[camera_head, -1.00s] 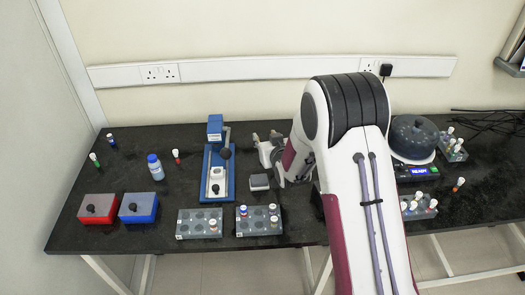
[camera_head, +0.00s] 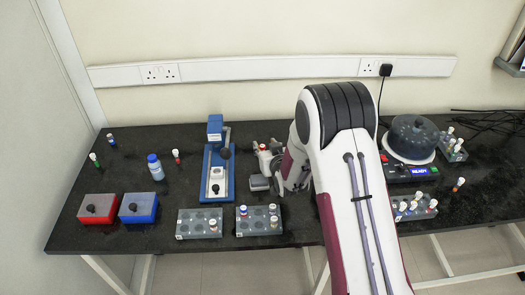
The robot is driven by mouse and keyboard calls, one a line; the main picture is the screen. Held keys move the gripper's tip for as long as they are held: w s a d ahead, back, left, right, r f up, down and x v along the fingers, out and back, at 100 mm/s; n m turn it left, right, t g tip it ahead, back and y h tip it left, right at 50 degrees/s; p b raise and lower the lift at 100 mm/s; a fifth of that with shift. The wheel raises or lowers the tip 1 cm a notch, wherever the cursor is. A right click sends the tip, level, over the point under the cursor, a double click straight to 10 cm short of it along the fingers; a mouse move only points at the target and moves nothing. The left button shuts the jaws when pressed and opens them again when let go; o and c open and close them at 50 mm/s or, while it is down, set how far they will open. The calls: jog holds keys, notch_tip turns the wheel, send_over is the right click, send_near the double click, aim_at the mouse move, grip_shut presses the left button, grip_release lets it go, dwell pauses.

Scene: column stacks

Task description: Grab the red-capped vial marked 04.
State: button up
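My gripper (camera_head: 264,148) is small in view, above the dark bench right of the blue stand. A red-capped white vial (camera_head: 264,157) shows at its fingers; I cannot tell whether they touch it. No number on any vial is readable, so I cannot tell which is 04.
The blue stand (camera_head: 230,185) is left of my gripper. Two grey racks (camera_head: 199,230) lie along the front edge. Red (camera_head: 97,208) and blue (camera_head: 138,208) boxes, a blue-capped bottle (camera_head: 156,168) and a domed device (camera_head: 413,140) also stand here. The back left bench is mostly clear.

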aim_at(263, 149)
jog(key=shift+f, duration=1.45)
jog(key=shift+w+f, duration=0.1)
jog(key=shift+f, duration=0.15)
jog(key=shift+x, duration=1.4)
jog(key=c, duration=0.9)
